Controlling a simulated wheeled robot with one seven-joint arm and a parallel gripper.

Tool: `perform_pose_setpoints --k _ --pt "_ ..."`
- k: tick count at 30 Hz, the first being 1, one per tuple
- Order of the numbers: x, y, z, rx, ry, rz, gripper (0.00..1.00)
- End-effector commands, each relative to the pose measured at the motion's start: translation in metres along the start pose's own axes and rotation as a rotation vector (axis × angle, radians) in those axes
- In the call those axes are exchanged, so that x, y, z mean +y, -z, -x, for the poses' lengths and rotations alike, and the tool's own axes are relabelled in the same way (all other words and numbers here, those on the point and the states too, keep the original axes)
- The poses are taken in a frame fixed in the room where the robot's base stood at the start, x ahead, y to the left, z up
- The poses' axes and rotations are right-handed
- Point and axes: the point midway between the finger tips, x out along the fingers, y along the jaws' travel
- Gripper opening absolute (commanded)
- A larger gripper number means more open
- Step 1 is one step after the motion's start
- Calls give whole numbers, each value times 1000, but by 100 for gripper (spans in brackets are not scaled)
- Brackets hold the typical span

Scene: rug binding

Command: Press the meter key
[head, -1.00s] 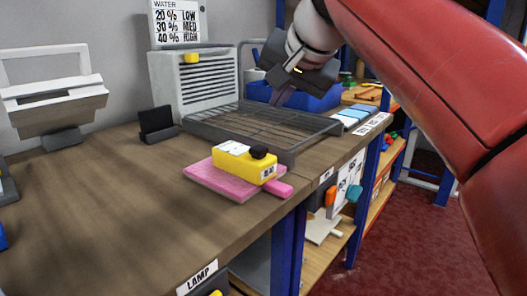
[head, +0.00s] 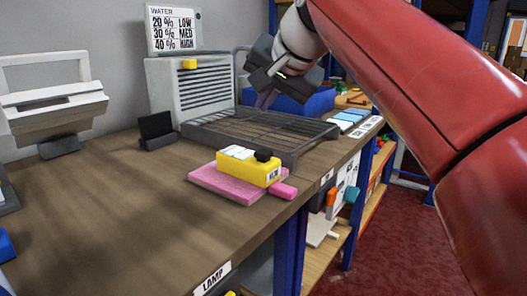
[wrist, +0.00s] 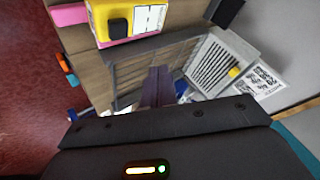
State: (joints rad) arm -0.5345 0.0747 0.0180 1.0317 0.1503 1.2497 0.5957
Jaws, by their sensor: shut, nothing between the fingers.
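The yellow meter (head: 247,173) lies on a pink pad (head: 212,183) near the table's front edge. It has a white face on top and a raised black key (head: 264,155) at its right end. In the wrist view the meter (wrist: 100,14) is at the top, partly cut off by the frame, with its black key (wrist: 118,28) visible. My gripper (head: 265,101) is shut and empty, above the wire rack and behind the meter, apart from it. In the wrist view the closed fingers (wrist: 157,80) point towards the rack.
A dark wire rack (head: 258,132) stands behind the meter. A grey vented box (head: 190,88) with a yellow knob and a water chart (head: 174,30) are at the back. A small black stand (head: 157,131) is left of the rack. The table's left middle is clear.

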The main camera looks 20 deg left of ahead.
Motion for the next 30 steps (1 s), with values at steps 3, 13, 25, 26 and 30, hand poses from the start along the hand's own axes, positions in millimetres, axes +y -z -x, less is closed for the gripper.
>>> perform_pose_setpoints --k 3,13,25,26,30 --pt "11 -12 -15 -2 -1 1 0" --pt "30 -30 -41 1 1 1 0" --pt "32 -32 -45 1 1 1 0" --pt "32 -32 -45 1 1 1 0" --pt "32 -32 -45 0 1 1 0"
